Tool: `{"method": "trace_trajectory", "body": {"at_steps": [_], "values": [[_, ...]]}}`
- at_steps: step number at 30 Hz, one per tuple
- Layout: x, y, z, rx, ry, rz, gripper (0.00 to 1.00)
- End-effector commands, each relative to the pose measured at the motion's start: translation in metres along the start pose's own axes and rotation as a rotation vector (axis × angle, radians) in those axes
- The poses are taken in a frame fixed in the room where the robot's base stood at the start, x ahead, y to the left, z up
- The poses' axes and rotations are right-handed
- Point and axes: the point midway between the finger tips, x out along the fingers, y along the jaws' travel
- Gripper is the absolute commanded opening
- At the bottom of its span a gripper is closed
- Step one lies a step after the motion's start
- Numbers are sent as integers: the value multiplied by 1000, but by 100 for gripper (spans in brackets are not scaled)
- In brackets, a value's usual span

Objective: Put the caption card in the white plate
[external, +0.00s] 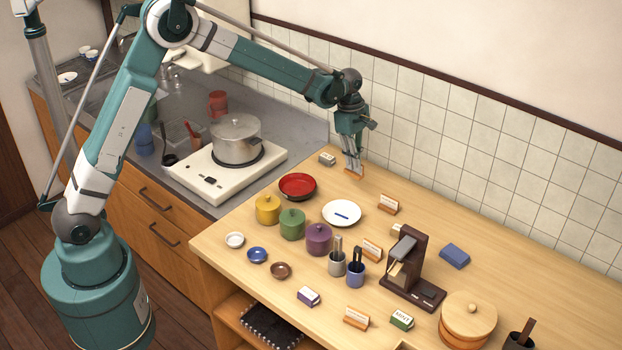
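The white plate (328,216) lies on the wooden table, with a small blue mark or item at its middle. My gripper (353,168) points down near the table's back edge, behind and slightly right of the plate. A small wood-coloured caption card (355,173) shows right at its fingertips. I cannot tell whether the fingers are closed on this card or whether it touches the table. Similar caption cards stand right of the plate (388,204), in front of it (372,250) and near the front edge (356,318).
A red bowl (297,186) and yellow (268,210), green (292,225) and purple (318,240) lidded pots stand left of the plate. A small white-and-dark block (327,159) lies left of my gripper. A dark brown stand (410,270) is at front right. The tiled wall is close behind.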

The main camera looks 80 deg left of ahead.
Motion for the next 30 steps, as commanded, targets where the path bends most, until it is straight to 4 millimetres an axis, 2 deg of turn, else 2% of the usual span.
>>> {"method": "trace_trajectory", "body": {"at_steps": [6,13,19,30], "values": [[-2,-51,25,-35,0,5,0],[-3,-92,40,-66,0,9,0],[-3,-107,45,-79,-1,11,0],[-2,-107,45,-80,-1,11,0]]}}
